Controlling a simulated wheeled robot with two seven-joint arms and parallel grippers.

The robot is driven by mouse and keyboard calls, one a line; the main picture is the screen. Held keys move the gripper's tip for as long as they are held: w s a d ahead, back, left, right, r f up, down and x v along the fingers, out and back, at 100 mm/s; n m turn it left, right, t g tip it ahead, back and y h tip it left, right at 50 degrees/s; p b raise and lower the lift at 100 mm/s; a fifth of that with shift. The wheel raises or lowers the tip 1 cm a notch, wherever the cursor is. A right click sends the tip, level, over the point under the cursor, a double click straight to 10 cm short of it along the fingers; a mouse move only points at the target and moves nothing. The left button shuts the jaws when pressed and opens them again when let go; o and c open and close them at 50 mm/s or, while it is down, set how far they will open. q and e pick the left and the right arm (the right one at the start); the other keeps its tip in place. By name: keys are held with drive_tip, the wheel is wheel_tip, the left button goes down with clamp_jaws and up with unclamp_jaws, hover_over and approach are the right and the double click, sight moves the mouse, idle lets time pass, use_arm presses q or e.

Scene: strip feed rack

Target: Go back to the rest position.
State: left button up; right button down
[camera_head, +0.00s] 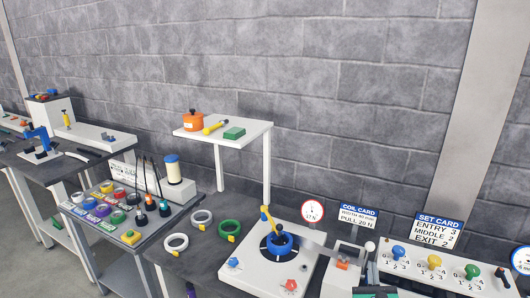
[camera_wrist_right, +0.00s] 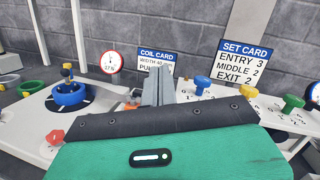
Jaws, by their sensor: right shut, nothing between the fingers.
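My right gripper (camera_head: 371,273) shows at the bottom edge of the head view, right of the white feed unit, with its green and dark housing partly cut off. In the right wrist view the grey fingers of the right gripper (camera_wrist_right: 158,86) are together, with nothing between them, pointing toward the cards at the back. My left gripper is not in the head view. The feed unit's blue coil (camera_head: 279,243) sits on a dark round plate, with a yellow arm over it; it also shows in the right wrist view (camera_wrist_right: 70,95).
A row of blue, yellow and green knobs (camera_head: 435,262) stands right of the gripper. A white ball-topped lever (camera_head: 369,246) is close by. The coil card (camera_head: 358,217) and set card (camera_head: 438,229) stand behind. Loose coils (camera_head: 202,218) lie left; a raised shelf (camera_head: 250,131) stands at the back.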

drive_tip(key=s+a+r+n+y, duration=0.1)
drive_tip(key=s+a+n+y, duration=0.4)
drive_tip(key=a+n+y, duration=0.8)
drive_tip(key=s+a+f+n+g, duration=0.55)
drive_tip(key=s+n, duration=0.25)
drive_tip(key=n, duration=0.6)
drive_tip(key=s+d+f+n+g+h, duration=0.3)
drive_tip(key=s+n+g, duration=0.25)
drive_tip(key=s, duration=0.45)
drive_tip(key=s+d+f+n+g+h, duration=0.35)
drive_tip(key=s+n, duration=0.25)
drive_tip(key=s, duration=0.4)
wheel_tip(320, 180, down, 34)
drive_tip(key=r+g+b, duration=0.1)
drive_tip(key=g+b, duration=0.1)
drive_tip(key=b, duration=0.1)
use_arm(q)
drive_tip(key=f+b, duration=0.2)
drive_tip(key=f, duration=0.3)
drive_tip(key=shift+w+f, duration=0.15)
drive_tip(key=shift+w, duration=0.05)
use_arm(e)
drive_tip(key=s+d+f+g, duration=0.1)
drive_tip(key=s+d+f, duration=0.2)
drive_tip(key=s+f, duration=1.6)
wheel_tip(320, 180, down, 3)
drive_tip(key=shift+s+f, duration=0.2)
drive_tip(key=shift+s, duration=0.1)
